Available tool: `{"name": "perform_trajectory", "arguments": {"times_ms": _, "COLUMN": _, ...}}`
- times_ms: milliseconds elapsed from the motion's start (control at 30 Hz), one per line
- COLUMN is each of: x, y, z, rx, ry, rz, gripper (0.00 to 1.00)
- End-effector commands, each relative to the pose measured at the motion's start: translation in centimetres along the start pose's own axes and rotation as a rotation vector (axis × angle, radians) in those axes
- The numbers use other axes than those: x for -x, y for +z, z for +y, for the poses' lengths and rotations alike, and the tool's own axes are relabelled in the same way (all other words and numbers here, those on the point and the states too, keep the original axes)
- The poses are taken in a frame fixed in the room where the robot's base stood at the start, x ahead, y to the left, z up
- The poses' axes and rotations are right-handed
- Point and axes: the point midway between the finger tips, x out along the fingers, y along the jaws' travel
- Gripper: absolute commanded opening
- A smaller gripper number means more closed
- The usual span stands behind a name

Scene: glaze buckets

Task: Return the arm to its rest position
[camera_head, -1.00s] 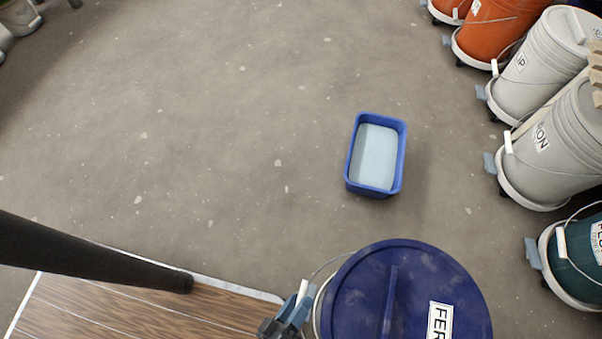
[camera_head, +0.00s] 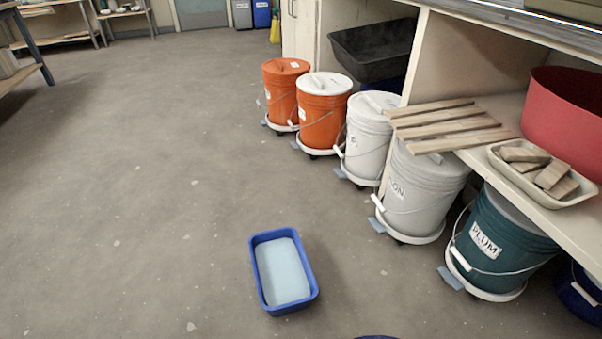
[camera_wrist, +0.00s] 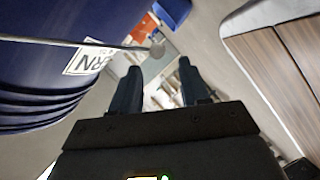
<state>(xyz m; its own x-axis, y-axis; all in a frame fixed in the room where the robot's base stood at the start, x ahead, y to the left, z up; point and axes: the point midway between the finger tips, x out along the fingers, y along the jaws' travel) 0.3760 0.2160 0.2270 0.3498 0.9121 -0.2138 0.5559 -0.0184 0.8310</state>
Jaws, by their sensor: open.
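My gripper (camera_wrist: 157,72) shows in the wrist view with its two dark fingers apart and nothing clasped between them. A dark blue bucket (camera_wrist: 40,70) with a partly readable white label fills the left of that view. In the head view only a sliver of a dark blue lid (camera_head: 377,337) shows at the bottom edge. My arm and gripper are not visible in the head view.
A blue tub (camera_head: 284,271) with a pale inside stands on the open floor. Several labelled buckets on wheeled bases line the shelf unit at right, including a teal one (camera_head: 500,240). Wooden slats (camera_head: 450,125) overhang the shelf edge. A brown wood-grain surface (camera_wrist: 285,65) is right in the wrist view.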

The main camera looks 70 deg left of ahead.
Motion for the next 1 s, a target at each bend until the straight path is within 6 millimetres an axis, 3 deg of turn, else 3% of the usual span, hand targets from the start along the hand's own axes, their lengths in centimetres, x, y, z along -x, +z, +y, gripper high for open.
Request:
{"name": "perform_trajectory", "arguments": {"times_ms": 167, "x": 0.2, "y": 0.1, "z": 0.3, "rx": -0.010, "ry": 0.008, "rz": -0.014, "gripper": 0.45}}
{"name": "perform_trajectory", "arguments": {"times_ms": 367, "x": 2.6, "y": 0.6, "z": 3.7, "rx": -0.120, "ry": 0.109, "rz": -0.156, "gripper": 0.45}}
{"name": "perform_trajectory", "arguments": {"times_ms": 667, "x": 11.1, "y": 0.3, "z": 14.4, "rx": -0.474, "ry": 0.425, "rz": -0.472, "gripper": 0.45}}
{"name": "perform_trajectory", "arguments": {"times_ms": 900, "x": 18.7, "y": -2.5, "z": 23.6, "rx": -0.780, "ry": 0.705, "rz": -0.622, "gripper": 0.45}}
{"name": "perform_trajectory", "arguments": {"times_ms": 1000, "x": 21.1, "y": -3.8, "z": 26.9, "rx": -0.888, "ry": 0.804, "rz": -0.648, "gripper": 0.45}}
